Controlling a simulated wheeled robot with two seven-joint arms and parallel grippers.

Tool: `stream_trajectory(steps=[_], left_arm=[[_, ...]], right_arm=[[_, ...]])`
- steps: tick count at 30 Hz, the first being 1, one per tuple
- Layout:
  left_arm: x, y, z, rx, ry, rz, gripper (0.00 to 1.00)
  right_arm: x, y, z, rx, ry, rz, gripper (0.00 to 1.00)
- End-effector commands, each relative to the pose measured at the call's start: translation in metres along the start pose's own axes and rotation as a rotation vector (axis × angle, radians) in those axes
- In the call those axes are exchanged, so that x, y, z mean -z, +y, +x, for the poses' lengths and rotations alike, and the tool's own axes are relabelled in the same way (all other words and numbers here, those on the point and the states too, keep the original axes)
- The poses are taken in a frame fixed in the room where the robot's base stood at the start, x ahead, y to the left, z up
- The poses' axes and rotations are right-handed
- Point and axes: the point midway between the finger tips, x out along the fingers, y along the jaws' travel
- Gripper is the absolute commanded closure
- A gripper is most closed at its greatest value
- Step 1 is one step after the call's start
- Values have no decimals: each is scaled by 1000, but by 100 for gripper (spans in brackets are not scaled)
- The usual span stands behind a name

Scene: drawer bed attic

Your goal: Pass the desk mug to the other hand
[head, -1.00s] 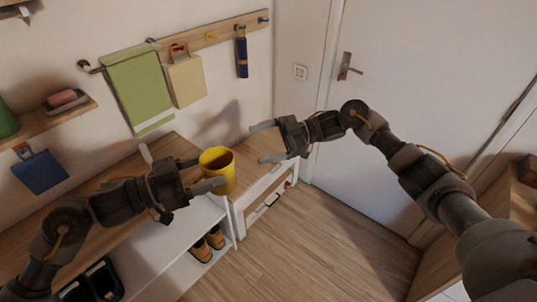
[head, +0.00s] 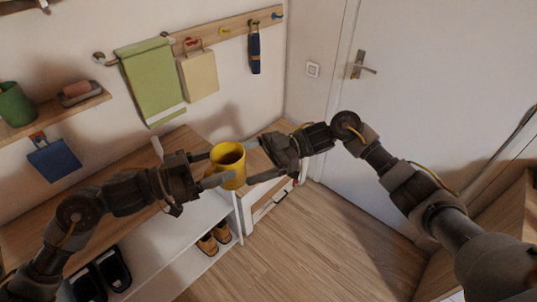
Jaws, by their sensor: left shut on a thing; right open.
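The yellow desk mug (head: 229,165) is held upright in the air in front of the wooden bench top. My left gripper (head: 213,167) is shut on the mug from the left, with one finger on its near side and one on its far side. My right gripper (head: 250,162) is open on the right side of the mug, with its fingers pointing left toward it. The far finger's tip is close to the mug's rim; I cannot tell whether it touches. The mug's handle cannot be made out.
The wooden bench (head: 190,145) has a shelf with brown shoes (head: 213,239) and black shoes (head: 103,277) below. A green towel (head: 150,80) and cream bag (head: 199,76) hang on the wall rail. A white door (head: 430,90) stands at right. The floor (head: 310,245) is clear.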

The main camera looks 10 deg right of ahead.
Motion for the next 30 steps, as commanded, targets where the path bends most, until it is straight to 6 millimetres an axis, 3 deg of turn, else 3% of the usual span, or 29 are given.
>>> stream_trajectory(steps=[3, 9, 20, 30], left_arm=[[1, 0, 0, 0, 1, 1, 65], [1, 0, 0, 0, 1, 1, 65], [1, 0, 0, 0, 1, 1, 65], [1, 0, 0, 0, 1, 1, 65]], right_arm=[[1, 0, 20, 2, 1, -1, 13], [0, 0, 39, -1, 1, 0, 13], [0, 0, 43, -2, 0, 0, 13], [0, 0, 43, -2, 0, 0, 55]])
